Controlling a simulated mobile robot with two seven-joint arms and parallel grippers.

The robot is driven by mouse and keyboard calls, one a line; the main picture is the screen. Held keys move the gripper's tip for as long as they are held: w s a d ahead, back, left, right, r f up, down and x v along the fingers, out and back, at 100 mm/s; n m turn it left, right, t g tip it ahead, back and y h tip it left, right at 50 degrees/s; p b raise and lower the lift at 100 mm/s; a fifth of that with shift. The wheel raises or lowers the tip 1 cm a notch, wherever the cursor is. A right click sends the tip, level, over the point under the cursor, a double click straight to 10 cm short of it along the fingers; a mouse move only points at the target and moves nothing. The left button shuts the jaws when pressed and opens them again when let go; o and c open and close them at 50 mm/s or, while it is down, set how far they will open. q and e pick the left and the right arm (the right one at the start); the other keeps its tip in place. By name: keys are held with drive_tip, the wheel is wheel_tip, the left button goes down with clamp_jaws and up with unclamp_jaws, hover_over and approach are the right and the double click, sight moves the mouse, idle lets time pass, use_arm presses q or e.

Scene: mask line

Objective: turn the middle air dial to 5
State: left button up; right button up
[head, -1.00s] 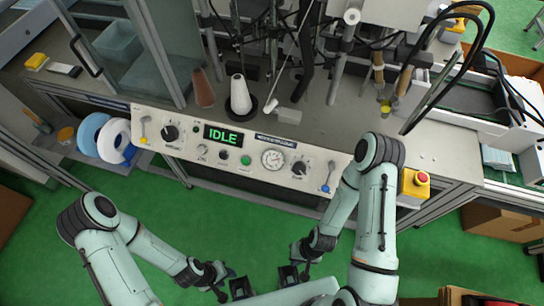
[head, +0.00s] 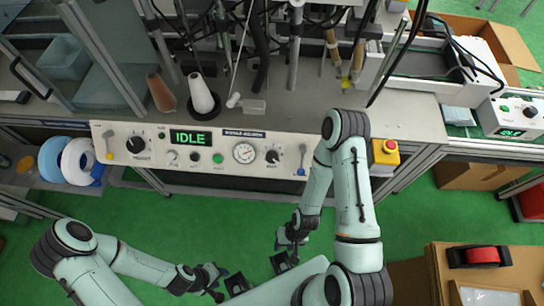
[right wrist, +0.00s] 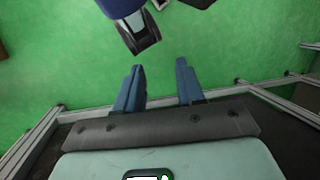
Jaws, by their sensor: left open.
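The cream control panel (head: 120,160) runs along the front of the bench in the head view. It carries a large black dial (head: 136,146), a small white dial (head: 172,156), a small black knob (head: 194,157), a round gauge (head: 244,153) and another black dial (head: 272,157). Their labels are too small to read, so I cannot tell which is the middle air dial. My left gripper (head: 224,284) is open and empty, low over the floor. My right gripper (head: 291,246) is also below the panel, apart from it; its blue fingers (right wrist: 158,84) are spread and empty.
The panel's green display (head: 190,138) reads IDLE. It also has a green button (head: 217,158), a yellow-tipped lever (head: 107,145) and a blue-tipped lever (head: 301,160). A red emergency button (head: 390,146) sits right of my right arm. Green floor (head: 170,225) lies clear before the bench.

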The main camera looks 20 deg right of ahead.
drive_tip(key=o, duration=0.4)
drive_tip(key=shift+y, duration=0.3)
drive_tip(key=w+r, duration=0.1)
drive_tip(key=w, duration=0.1)
drive_tip(key=w+r, duration=0.1)
drive_tip(key=w, duration=0.1)
drive_tip(key=w+r, duration=0.2)
drive_tip(key=w, duration=0.1)
drive_tip(key=shift+a+p, duration=0.3)
drive_tip(key=shift+o, duration=0.2)
drive_tip(key=m+t+h+p, duration=0.1)
drive_tip(key=m+h+p, duration=0.15)
drive_tip(key=h, duration=0.25)
approach(272, 157)
drive_tip(key=f, duration=0.4)
drive_tip(key=f+b, duration=0.1)
drive_tip(key=f, duration=0.4)
drive_tip(key=shift+d+f, duration=0.15)
drive_tip(key=shift+d, duration=0.05)
use_arm(q)
drive_tip(key=shift+w+r, duration=0.35)
drive_tip(key=shift+r, duration=0.25)
drive_tip(key=shift+w+r, duration=0.35)
drive_tip(key=shift+r, duration=0.2)
use_arm(e)
drive_tip(key=c, duration=1.1)
